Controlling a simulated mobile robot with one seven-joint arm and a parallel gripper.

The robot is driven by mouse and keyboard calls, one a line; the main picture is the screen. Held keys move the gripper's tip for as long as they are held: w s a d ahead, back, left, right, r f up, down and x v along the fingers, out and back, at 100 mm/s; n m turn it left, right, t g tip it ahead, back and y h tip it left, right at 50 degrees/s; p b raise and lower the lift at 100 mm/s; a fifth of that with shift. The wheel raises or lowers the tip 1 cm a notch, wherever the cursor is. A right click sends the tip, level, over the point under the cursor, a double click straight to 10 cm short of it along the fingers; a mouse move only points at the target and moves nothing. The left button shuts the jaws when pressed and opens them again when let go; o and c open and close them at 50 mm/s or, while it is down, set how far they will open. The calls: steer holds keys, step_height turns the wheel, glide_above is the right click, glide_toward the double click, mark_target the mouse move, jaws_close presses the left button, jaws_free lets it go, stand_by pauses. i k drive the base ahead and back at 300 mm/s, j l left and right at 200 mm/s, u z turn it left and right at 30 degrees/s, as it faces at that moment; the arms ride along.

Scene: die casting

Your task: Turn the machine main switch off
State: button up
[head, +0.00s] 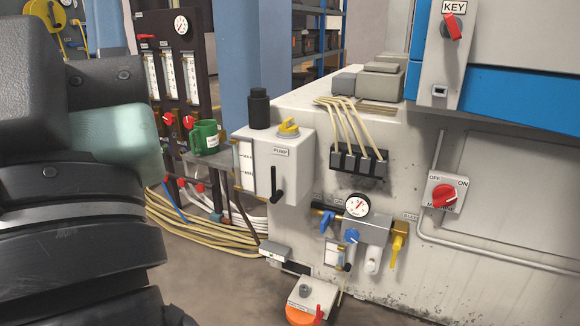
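A grey switch box (459,179) marked OFF on the left, ON on the right and "MACHINE" below is on the machine's side wall, at the right of the head view. Its red rotary knob (443,195) is in plain sight. Which mark the knob points to is too small to tell for sure. Large dark links of my arm fill the left edge of the view, well apart from the switch box. My gripper is not in view.
A KEY box with a red knob (451,26) sits above the switch. A pump unit (272,172), a gauge (357,205), valves and a yellow handle (398,240) project from the machine. A floor unit with an orange part (303,314) stands low. A conduit runs below the switch.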

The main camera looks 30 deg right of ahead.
mark_target(443, 195)
steer(key=i+z, duration=0.15)
steer(key=z, duration=0.25)
steer(key=i+z, duration=0.15)
steer(key=z, duration=0.3)
steer(key=i+z, duration=0.15)
steer(key=z, duration=0.25)
steer(key=i+j+z, duration=0.15)
steer(key=z, duration=0.3)
steer(key=i+j+z, duration=0.1)
steer(key=i+z, duration=0.15)
steer(key=z, duration=0.15)
steer(key=i+j+z, duration=0.2)
steer(key=z, duration=0.25)
steer(key=i+j+z, duration=0.2)
steer(key=z, duration=0.2)
